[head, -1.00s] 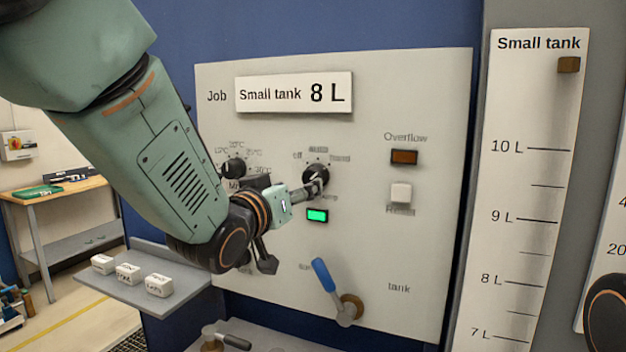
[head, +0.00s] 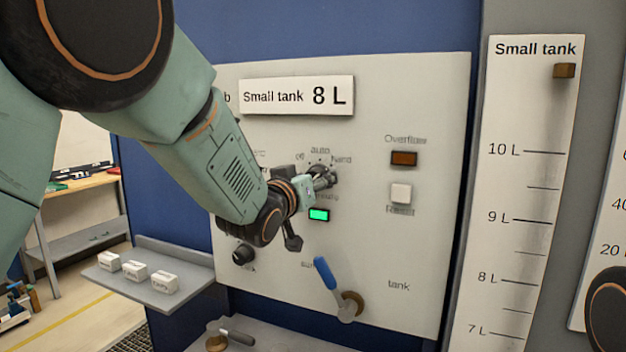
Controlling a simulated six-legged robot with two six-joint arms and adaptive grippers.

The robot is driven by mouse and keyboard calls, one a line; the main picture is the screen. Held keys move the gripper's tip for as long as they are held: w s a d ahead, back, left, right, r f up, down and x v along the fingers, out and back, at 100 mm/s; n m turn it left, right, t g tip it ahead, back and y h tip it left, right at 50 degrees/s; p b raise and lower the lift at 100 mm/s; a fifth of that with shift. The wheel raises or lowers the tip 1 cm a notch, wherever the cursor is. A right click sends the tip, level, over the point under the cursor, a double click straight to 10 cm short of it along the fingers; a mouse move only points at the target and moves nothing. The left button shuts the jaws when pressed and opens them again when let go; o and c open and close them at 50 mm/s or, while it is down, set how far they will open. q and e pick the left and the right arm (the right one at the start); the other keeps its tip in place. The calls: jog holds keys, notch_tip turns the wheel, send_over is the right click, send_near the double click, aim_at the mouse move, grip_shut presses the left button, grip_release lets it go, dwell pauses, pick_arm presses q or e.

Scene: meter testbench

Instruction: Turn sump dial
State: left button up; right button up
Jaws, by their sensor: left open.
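The dial marked off, auto and hand (head: 317,168) is on the pale panel in the head view, above a lit green lamp (head: 319,215). My left gripper (head: 327,181) is open at this dial, its fingertips in front of the knob and hiding most of it. I cannot tell whether the fingers touch the knob or which mark it points to. The label under the dial is partly covered. My right gripper is not in view; only a dark rounded part shows at the lower right edge.
A shelf (head: 190,297) with white blocks juts out left. A tank scale (head: 530,110) stands right.

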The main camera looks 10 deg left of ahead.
pick_arm(q)
jog(key=shift+w+f, duration=0.15)
jog(key=shift+w, duration=0.05)
jog(key=shift+c, duration=1.2)
jog(key=shift+w+a+f, duration=0.15)
jog(key=shift+a, duration=0.05)
jog(key=c, duration=0.3)
jog(key=shift+d, duration=0.15)
jog(key=c, duration=0.6)
jog(key=shift+c, duration=0.2)
